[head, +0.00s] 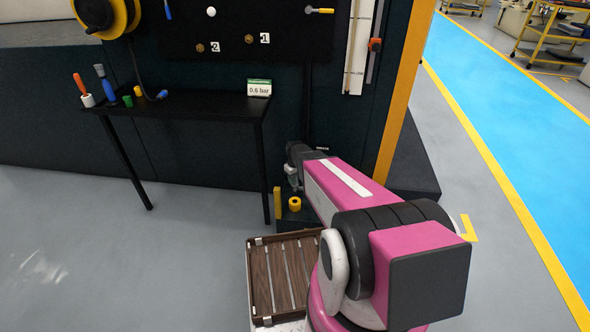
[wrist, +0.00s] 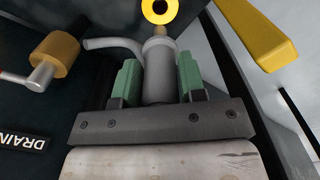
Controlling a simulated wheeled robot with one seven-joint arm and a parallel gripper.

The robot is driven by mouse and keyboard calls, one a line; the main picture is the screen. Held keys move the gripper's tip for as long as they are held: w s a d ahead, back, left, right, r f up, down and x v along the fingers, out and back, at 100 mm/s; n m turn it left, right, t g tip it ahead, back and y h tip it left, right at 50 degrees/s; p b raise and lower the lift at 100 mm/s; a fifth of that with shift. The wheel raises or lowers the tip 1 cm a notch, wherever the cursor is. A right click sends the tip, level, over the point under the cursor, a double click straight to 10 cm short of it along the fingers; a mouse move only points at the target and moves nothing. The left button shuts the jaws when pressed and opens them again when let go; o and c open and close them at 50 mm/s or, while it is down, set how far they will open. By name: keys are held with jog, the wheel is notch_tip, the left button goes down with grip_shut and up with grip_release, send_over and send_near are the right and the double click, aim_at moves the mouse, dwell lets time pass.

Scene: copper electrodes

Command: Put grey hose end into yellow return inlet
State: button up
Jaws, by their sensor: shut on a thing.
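My gripper (wrist: 159,72) is shut on the grey hose end (wrist: 160,82), with one green finger on each side of it. The grey hose bends off to the left from the hose end in the wrist view. The yellow return inlet (wrist: 160,10), a ring with a dark hole, is at the top of the wrist view, ahead of the hose end's narrow tip. They look lined up sideways; I cannot tell whether they touch. In the head view the yellow inlet (head: 295,204) sits low by the dark wall, just below my gripper (head: 292,178), which is small and partly hidden.
A yellow post (wrist: 258,35) stands right of the inlet. A brass-coloured fitting (wrist: 56,55) with a red-ended lever and a DRAIN label (wrist: 27,141) are at left. A black table (head: 180,103) with tools stands left; a slatted wooden tray (head: 262,285) is below my arm.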

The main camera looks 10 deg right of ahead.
aim_at(295, 187)
jog(key=shift+f, duration=0.3)
jog(key=shift+f, duration=0.15)
jog(key=shift+f, duration=2.65)
jog(key=shift+f, duration=0.1)
jog(key=shift+f, duration=2.75)
jog(key=o, duration=1.7)
jog(key=shift+c, duration=0.2)
jog(key=shift+r, duration=0.1)
jog(key=shift+r, duration=4.9)
